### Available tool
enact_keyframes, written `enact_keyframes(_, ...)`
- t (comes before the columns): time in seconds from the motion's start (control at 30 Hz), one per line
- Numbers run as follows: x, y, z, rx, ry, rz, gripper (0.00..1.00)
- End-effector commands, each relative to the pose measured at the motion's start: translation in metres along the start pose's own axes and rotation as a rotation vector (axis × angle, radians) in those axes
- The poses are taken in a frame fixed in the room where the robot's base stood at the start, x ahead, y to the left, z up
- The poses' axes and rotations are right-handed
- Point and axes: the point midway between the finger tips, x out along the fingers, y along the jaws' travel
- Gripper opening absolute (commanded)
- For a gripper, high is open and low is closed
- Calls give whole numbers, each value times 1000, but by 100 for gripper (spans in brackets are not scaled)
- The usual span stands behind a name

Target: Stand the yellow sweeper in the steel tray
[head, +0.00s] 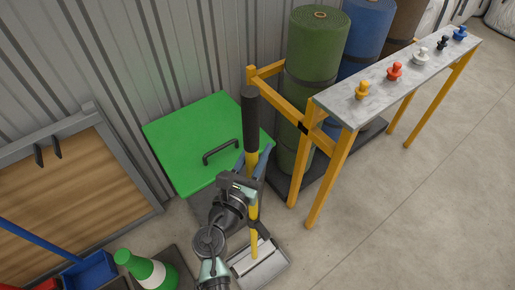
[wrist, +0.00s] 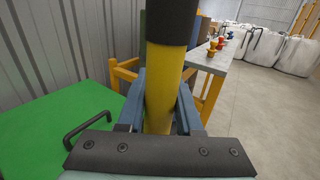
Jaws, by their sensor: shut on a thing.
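The yellow sweeper (head: 253,206) stands near upright, with a long black grip (head: 250,118) at its top. My gripper (head: 252,168) is shut on its yellow pole, below the black grip. In the wrist view the pole (wrist: 164,88) sits between the two blue fingers of my gripper (wrist: 160,118). The steel tray (head: 278,272) lies on the floor at the bottom of the head view. The sweeper's lower end appears over the tray; my arm partly hides this area, and I cannot tell whether it touches the tray.
A green-lidded box (head: 185,135) stands behind my gripper. A yellow-legged bench (head: 400,75) with coloured knobs and a green turf roll (head: 318,45) stand to the right. A green-and-white cone (head: 150,270) and blue dustpan (head: 90,270) are at left. Floor at right is clear.

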Motion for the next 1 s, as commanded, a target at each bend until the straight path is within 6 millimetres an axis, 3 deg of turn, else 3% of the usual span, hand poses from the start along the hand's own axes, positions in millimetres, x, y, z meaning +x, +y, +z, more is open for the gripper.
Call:
enact_keyframes(0.03, 1, 0, 2, 2, -9, 0, 0)
enact_keyframes(0.07, 0, 0, -2, -1, 0, -1, 38)
enact_keyframes(0.2, 0, 0, -2, -1, 1, -1, 63)
enact_keyframes(0.6, -3, 0, 1, -3, 2, 1, 64)
enact_keyframes(0.77, -30, 0, 0, -2, 3, 3, 64)
enact_keyframes(1.0, -83, 0, 0, -3, 3, 3, 64)
